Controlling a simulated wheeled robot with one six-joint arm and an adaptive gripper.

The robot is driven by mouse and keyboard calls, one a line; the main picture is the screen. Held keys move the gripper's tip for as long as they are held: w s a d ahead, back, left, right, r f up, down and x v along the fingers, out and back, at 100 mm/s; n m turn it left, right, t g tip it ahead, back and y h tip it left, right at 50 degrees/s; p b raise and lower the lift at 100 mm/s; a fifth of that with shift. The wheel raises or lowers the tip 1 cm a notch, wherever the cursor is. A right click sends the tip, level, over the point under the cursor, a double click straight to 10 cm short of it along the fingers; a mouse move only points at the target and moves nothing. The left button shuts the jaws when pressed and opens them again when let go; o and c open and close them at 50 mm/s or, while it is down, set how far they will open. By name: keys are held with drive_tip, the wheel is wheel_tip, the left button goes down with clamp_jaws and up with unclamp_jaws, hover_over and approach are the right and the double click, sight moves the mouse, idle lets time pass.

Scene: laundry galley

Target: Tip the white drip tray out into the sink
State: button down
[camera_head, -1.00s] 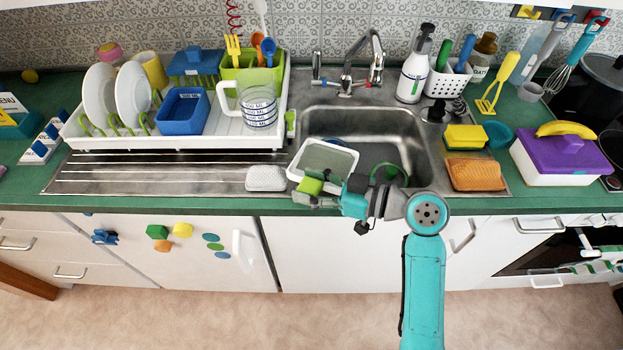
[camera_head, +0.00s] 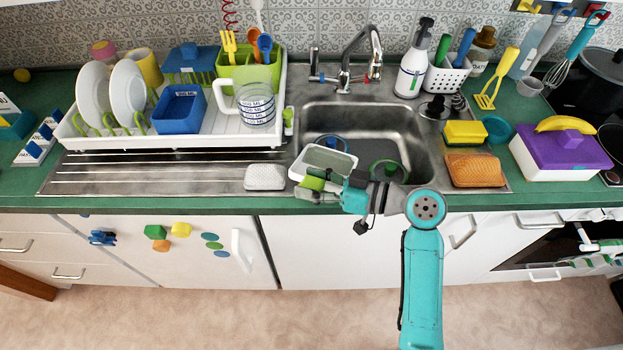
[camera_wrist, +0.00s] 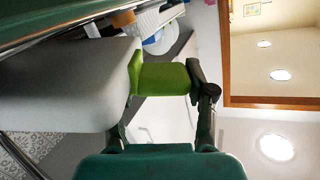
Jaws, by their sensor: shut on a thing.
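The white drip tray (camera_head: 294,172), with a grey-green inside, hangs over the front left part of the sink (camera_head: 415,130). It looks tilted; I cannot tell whether anything is in it. A lime-green block (camera_head: 312,183) sits at its near edge and also shows in the wrist view (camera_wrist: 165,79) beside the tray's pale side (camera_wrist: 70,85). My gripper (camera_head: 318,187) is at this near edge, shut on the tray at the green part. The exact contact is partly hidden. Below, the sink shows a green ring (camera_head: 402,168) and a blue ring (camera_head: 331,138).
The tap (camera_head: 374,55) stands behind the sink. A white sponge (camera_head: 265,177) lies left of the tray on the drainer, with the dish rack (camera_head: 150,141) behind. An orange sponge (camera_head: 475,170) and a purple-lidded box (camera_head: 562,153) are on the right.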

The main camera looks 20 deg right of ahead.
drive_tip(key=shift+w+d+r+m, duration=0.15)
drive_tip(key=shift+r+m, duration=0.2)
drive_tip(key=shift+r, duration=0.15)
drive_tip(key=shift+w+d+r+m, duration=0.1)
drive_tip(key=shift+w+r+m, duration=0.05)
drive_tip(key=shift+r+m, duration=0.25)
drive_tip(key=shift+w+d+r+m, duration=0.25)
drive_tip(key=shift+r+m, duration=0.15)
drive_tip(key=shift+r, duration=0.15)
drive_tip(key=shift+w+d+r+m, duration=0.15)
drive_tip(key=shift+w+r+m, duration=0.15)
drive_tip(key=shift+r, duration=0.2)
drive_tip(key=shift+w+d+r+m+y, duration=0.2)
drive_tip(key=shift+w+d+r+m, duration=0.15)
drive_tip(key=shift+r+m, duration=0.2)
drive_tip(key=shift+w+d+r+m+y, duration=0.2)
drive_tip(key=shift+w+d+r+m, duration=0.1)
drive_tip(key=shift+r+m, duration=0.15)
drive_tip(key=shift+w+d+r+m+g+y, duration=0.1)
drive_tip(key=shift+w+d+r+m, duration=0.3)
drive_tip(key=shift+w+d+m, duration=0.25)
drive_tip(key=shift+w+d+r+m+g+y, duration=0.1)
drive_tip(key=shift+w+d+r+m, duration=0.45)
drive_tip(key=shift+m, duration=0.25)
drive_tip(key=shift+w+d+r+m+g+y, duration=0.1)
drive_tip(key=shift+w+d+r+m, duration=0.25)
drive_tip(key=shift+w+m, duration=0.35)
drive_tip(key=shift+d, duration=0.1)
